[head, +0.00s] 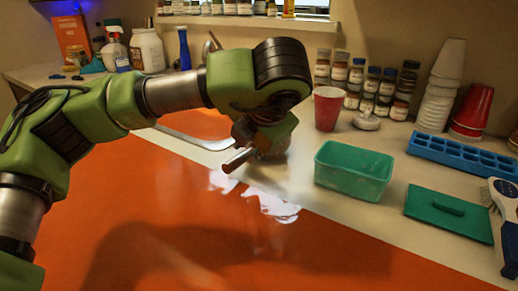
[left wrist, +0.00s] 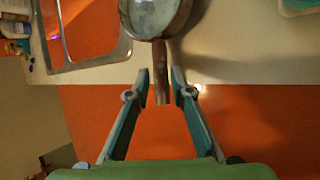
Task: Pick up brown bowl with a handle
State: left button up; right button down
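The brown bowl (left wrist: 155,16) shows at the top of the left wrist view, cut off by the frame edge. It sits on the pale counter beside the sink, and its handle (left wrist: 162,72) points down toward me, past the counter edge. My left gripper (left wrist: 162,88) is open, with one finger on each side of the handle's end and gaps between. My right gripper is in neither view.
A metal sink rim (left wrist: 125,50) lies left of the bowl. On the counter to the right stand a red cup (head: 327,108), a green tub (head: 354,171), a blue tray (head: 465,158) and a green board (head: 449,214). Several jars stand behind. The space over the orange front is free.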

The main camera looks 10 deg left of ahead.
aim_at(242, 156)
pick_arm(q)
jog(key=x, duration=0.4)
jog(key=shift+a+f, duration=0.35)
jog(key=shift+f, duration=0.05)
jog(key=shift+w+f, duration=0.15)
jog(key=shift+f, duration=0.15)
jog(key=shift+r, duration=0.15)
grip_shut()
